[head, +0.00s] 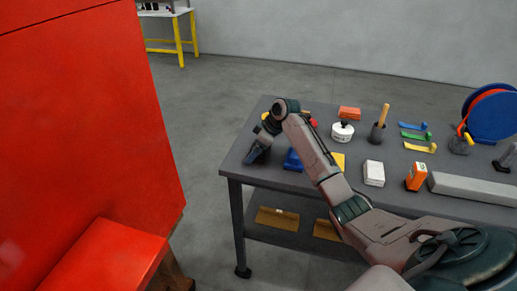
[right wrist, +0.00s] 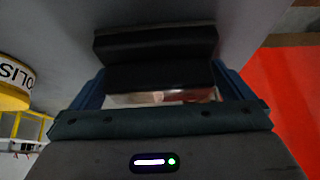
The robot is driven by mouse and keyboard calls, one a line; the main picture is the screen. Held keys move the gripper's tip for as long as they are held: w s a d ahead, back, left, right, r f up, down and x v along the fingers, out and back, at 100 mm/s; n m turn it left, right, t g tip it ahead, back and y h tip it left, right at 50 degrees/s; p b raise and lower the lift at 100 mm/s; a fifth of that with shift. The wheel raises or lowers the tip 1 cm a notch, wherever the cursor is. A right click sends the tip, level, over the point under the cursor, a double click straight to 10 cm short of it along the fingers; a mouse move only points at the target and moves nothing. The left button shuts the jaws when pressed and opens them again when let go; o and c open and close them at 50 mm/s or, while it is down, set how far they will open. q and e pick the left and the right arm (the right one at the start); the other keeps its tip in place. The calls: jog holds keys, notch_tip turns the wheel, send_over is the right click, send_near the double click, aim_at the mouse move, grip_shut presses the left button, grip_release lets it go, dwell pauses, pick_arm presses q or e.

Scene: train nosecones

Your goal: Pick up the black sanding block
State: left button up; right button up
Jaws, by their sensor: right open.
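The black sanding block (right wrist: 155,46) shows in the right wrist view, straight ahead of my right gripper (right wrist: 160,78). Its near part lies between the blue fingers, with one finger on each side. The gripper is open, and I cannot tell whether either finger touches the block. In the head view my right gripper (head: 257,153) points down at the left end of the grey table (head: 235,165). The block cannot be made out there, behind the gripper and arm. My left gripper is not in view.
A yellow tin (right wrist: 12,85) with a dark-lettered label stands left in the wrist view. On the table are a white box (head: 374,173), an orange box (head: 416,177), a white pot (head: 342,132) and a long grey bar (head: 470,188). A large red panel (head: 85,110) stands left.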

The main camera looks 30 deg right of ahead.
jog(key=shift+d, duration=0.1)
jog(key=c, duration=0.7)
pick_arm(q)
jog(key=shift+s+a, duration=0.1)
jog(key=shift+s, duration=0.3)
pick_arm(e)
jog(key=shift+c, duration=0.3)
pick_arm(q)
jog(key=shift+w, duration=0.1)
pick_arm(e)
jog(key=shift+r, duration=0.1)
